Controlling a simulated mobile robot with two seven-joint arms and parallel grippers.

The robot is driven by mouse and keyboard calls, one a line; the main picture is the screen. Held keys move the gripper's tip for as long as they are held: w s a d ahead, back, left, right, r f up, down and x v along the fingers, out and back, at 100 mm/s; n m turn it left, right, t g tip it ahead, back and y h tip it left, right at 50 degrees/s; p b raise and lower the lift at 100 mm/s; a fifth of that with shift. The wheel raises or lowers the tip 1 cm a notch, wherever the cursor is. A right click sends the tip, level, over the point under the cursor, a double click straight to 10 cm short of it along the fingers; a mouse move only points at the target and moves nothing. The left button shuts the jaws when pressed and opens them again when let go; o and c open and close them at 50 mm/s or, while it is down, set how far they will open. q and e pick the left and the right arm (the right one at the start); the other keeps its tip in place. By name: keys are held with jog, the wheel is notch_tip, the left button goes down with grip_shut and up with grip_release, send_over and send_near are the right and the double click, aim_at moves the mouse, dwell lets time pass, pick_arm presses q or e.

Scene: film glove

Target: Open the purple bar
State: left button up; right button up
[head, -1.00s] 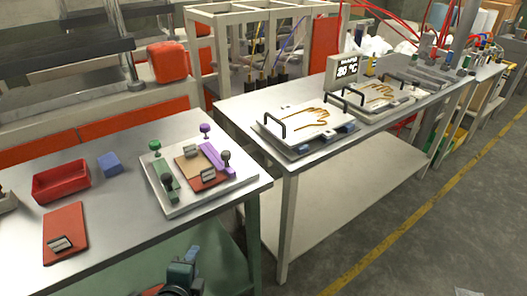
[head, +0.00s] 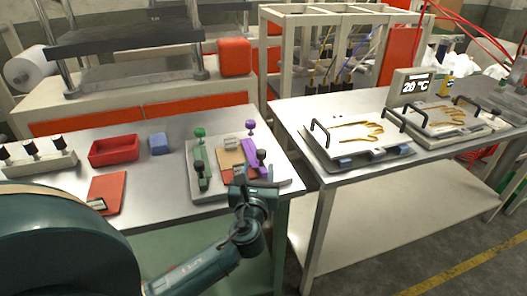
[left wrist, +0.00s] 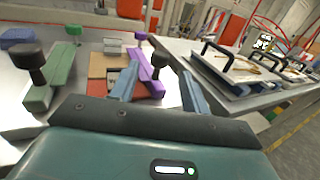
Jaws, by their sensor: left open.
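The purple bar (head: 249,155) lies on the right side of a light fixture plate (head: 204,187), with a purple knob at its far end and a dark knob at its near end. In the left wrist view the purple bar (left wrist: 146,72) shows beyond and between my fingers. My left gripper (head: 262,186) is open at the near right edge of the plate, close to the bar's near end; I cannot tell whether it touches. In the left wrist view its fingers (left wrist: 160,88) are spread and empty. My right gripper is not in view.
A green bar (head: 200,165) with knobs lies on the plate's left side. Left of the plate are a blue block (head: 159,144), a red tray (head: 114,151) and a red pad (head: 106,193). A second table (head: 330,174) with glove plates stands to the right, past a gap.

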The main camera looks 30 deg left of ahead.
aim_at(261, 155)
pick_arm(q)
jog(key=x, duration=0.8)
jog(key=shift+w, duration=0.2)
grip_shut()
